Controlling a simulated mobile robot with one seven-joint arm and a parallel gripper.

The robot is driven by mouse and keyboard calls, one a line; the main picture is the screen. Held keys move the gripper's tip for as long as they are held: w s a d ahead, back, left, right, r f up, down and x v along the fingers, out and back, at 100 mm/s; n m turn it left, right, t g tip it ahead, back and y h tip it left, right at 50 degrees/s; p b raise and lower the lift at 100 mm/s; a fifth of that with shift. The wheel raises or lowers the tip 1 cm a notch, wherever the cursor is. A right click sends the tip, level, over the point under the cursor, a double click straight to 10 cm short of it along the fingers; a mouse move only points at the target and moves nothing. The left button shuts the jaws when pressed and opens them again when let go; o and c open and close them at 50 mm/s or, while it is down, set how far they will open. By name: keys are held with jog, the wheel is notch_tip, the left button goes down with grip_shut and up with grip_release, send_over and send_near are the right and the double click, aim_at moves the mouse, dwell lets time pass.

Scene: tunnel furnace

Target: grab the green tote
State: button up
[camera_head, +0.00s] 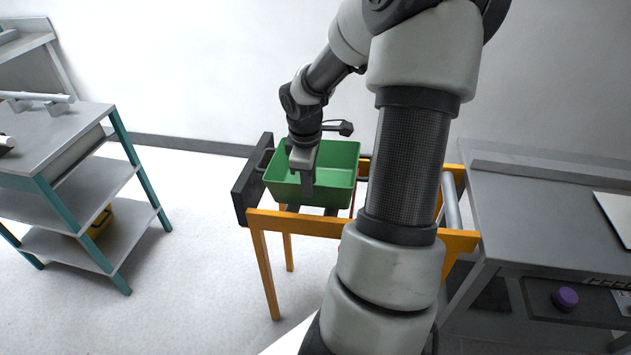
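The green tote (338,156) is an open-topped box on the orange-framed roller stand (295,224), in the middle of the head view. My gripper (306,184) points down at the tote's left side, with a grey finger in front of the near left wall. The other finger is hard to make out, and I cannot tell whether the fingers touch the wall or pinch it. My arm hides the right part of the stand. The inside of the tote looks empty where it shows.
A dark end plate (246,190) closes the stand's left end. A grey shelf cart with teal legs (128,150) stands at left, holding a yellow container (101,222). A grey workbench (540,210) stands close at right, with a purple object (565,298) below. Floor between cart and stand is clear.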

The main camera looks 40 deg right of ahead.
jog(key=f+b, duration=0.1)
jog(key=f, duration=0.2)
jog(key=f+b, duration=0.1)
jog(key=f, duration=0.1)
jog(key=shift+w+d+f+b, duration=0.2)
jog(key=shift+w+f+b, duration=0.15)
jog(key=shift+w, duration=0.05)
grip_shut()
jog(key=shift+r, duration=0.1)
dwell(1.0)
